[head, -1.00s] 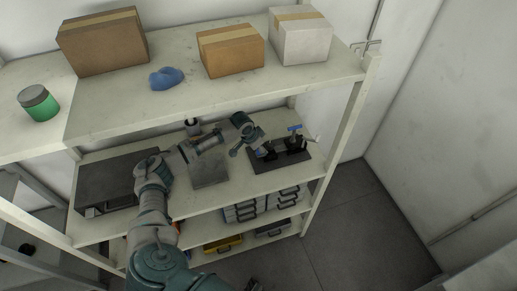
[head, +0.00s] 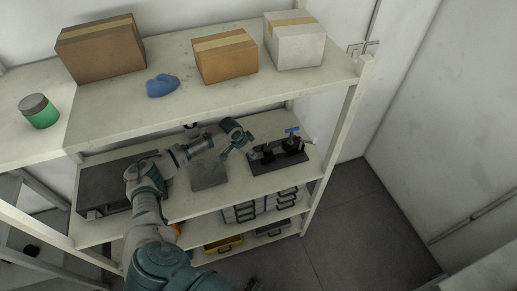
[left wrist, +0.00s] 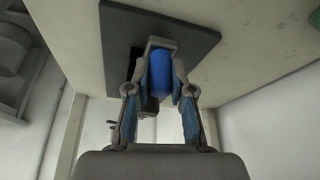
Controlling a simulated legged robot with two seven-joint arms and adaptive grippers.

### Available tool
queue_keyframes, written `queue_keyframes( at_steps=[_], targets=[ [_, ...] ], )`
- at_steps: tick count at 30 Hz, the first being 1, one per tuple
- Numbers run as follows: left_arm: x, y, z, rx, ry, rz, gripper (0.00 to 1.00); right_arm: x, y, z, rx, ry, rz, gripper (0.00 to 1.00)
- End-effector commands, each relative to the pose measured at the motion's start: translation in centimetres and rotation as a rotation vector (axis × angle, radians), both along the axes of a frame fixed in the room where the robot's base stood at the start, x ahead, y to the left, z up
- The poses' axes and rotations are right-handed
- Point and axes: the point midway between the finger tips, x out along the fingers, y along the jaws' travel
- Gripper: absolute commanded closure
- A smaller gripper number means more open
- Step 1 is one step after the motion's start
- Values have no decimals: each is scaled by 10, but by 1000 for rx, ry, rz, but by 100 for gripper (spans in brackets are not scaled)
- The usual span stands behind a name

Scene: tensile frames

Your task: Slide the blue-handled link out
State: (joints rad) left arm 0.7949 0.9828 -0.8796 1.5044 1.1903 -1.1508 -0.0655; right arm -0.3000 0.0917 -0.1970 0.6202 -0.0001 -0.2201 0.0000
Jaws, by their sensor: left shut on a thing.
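The tensile frame, a dark base plate with black posts (head: 279,158), stands on the middle shelf at its right part in the head view. A blue T-shaped handle (head: 291,130) shows on top of its right post. My left gripper (head: 247,153) is at the left end of the frame. In the left wrist view my left gripper (left wrist: 161,85) is shut on a blue cylindrical handle (left wrist: 161,72), with the dark plate (left wrist: 190,40) behind it. The link's body is mostly hidden; I cannot tell if it still touches the frame. My right gripper is not in view.
A grey square plate (head: 209,173) lies under my left forearm, and a dark flat box (head: 103,187) is at the left. The upper shelf (head: 205,100) overhangs behind the arm, carrying cardboard boxes (head: 225,55). A shelf upright (head: 338,130) stands right of the frame.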

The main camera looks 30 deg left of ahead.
Motion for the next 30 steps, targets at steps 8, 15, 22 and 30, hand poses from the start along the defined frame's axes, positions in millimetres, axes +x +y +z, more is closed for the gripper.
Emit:
queue_keyframes(
  at_steps=[8, 15, 22, 30],
  targets=[
    [-14, 10, 3, -1, 0, -3, 100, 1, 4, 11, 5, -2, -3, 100],
    [-14, 11, 2, 5, 2, 0, 56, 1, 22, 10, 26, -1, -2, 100],
    [-13, 10, 1, 0, 2, -3, 53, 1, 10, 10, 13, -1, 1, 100],
    [-19, 12, 20, -1, 0, -4, 53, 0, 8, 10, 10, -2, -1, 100]
  ],
)
